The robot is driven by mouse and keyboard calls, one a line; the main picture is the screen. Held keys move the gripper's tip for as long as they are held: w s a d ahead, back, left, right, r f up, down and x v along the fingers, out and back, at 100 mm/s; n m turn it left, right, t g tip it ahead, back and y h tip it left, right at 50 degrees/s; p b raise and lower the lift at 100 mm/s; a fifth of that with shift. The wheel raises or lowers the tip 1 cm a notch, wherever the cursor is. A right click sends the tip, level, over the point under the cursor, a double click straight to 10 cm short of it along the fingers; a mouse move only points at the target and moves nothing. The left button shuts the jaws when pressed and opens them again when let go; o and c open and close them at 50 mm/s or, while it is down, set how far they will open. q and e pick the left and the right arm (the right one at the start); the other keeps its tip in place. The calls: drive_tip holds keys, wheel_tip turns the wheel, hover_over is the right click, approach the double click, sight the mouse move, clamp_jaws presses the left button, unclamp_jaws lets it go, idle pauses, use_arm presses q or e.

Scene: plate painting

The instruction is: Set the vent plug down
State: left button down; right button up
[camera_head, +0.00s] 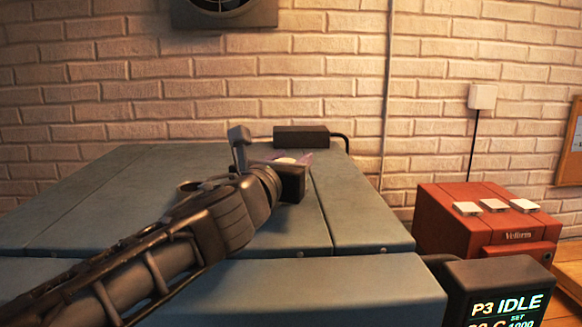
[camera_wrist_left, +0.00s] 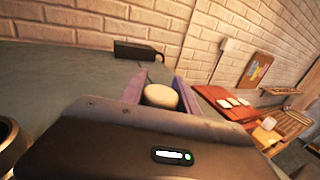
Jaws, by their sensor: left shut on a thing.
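My left gripper (camera_head: 292,162) reaches over the blue-grey panelled top (camera_head: 290,232), mostly hidden behind its own wrist in the head view. In the left wrist view its two purple fingers (camera_wrist_left: 158,90) are shut on a round cream piece, which looks like the vent plug (camera_wrist_left: 160,97). Only a pale bit of the plug (camera_head: 285,160) shows in the head view. Its lower end is hidden, so I cannot tell whether it touches the top. My right gripper is in neither view.
A dark round rim (camera_head: 192,184) shows behind my forearm. A black box (camera_head: 301,136) with a cable stands at the back edge. A red box (camera_head: 485,225) with white pads stands right. A display (camera_head: 497,300) reading "P3 IDLE" is at front right.

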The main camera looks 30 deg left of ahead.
use_arm(q)
drive_tip(key=shift+r, duration=0.1)
drive_tip(key=shift+f, duration=0.2)
drive_tip(key=c, duration=0.9)
unclamp_jaws()
drive_tip(key=shift+r, duration=0.1)
drive_tip(key=shift+r, duration=0.2)
drive_tip(key=p+v, duration=0.1)
drive_tip(key=v, duration=1.1)
drive_tip(key=shift+f, duration=0.15)
